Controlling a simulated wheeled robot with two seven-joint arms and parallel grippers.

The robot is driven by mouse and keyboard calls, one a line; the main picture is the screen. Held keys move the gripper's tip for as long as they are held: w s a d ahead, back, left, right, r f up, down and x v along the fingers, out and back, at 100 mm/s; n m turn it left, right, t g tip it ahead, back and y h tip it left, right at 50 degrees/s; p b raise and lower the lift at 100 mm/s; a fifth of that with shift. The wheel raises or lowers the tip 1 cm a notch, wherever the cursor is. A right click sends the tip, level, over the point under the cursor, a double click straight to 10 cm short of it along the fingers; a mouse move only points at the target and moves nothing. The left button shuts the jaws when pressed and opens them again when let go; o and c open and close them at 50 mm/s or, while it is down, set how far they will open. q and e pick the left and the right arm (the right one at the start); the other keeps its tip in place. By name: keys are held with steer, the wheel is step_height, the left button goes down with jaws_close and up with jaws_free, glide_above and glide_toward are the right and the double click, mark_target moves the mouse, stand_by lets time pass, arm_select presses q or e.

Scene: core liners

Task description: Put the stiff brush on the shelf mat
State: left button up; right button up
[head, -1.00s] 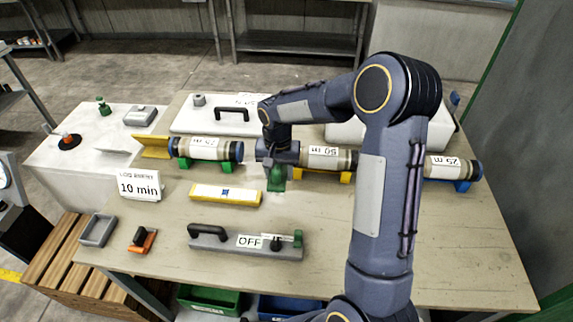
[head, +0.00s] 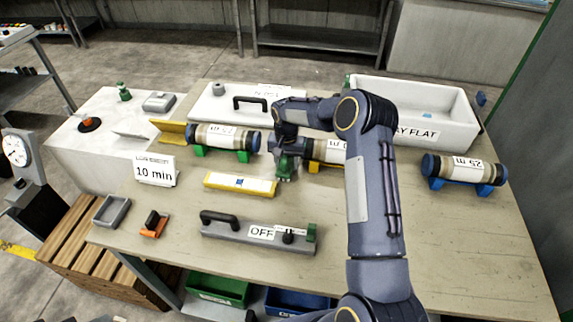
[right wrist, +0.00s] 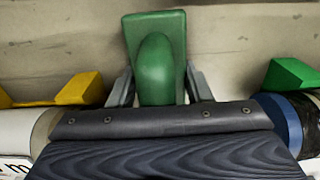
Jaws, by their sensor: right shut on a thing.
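My right gripper (head: 286,168) is over the middle of the table, just right of the yellow-edged block. It is shut on a green block with a rounded grip (head: 288,160), which may be the stiff brush; no bristles show. In the right wrist view the green block (right wrist: 157,60) sits between the two grey fingers (right wrist: 158,88). I cannot tell if it touches the table. A small orange block with a black grip (head: 154,224) lies at the table's front left. I cannot make out a shelf mat. My left gripper is not in view.
Core tubes lie in cradles: green (head: 222,138), yellow (head: 330,150) and blue (head: 464,172). A white tray (head: 425,120) stands at the back right. A grey bar marked OFF (head: 240,232) lies in front. Shelves (head: 12,95) stand at the far left. The table's right front is clear.

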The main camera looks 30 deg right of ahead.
steer(key=o, duration=1.1)
steer(key=shift+f, duration=0.2)
steer(key=shift+c, duration=0.2)
steer(key=shift+r, duration=0.1)
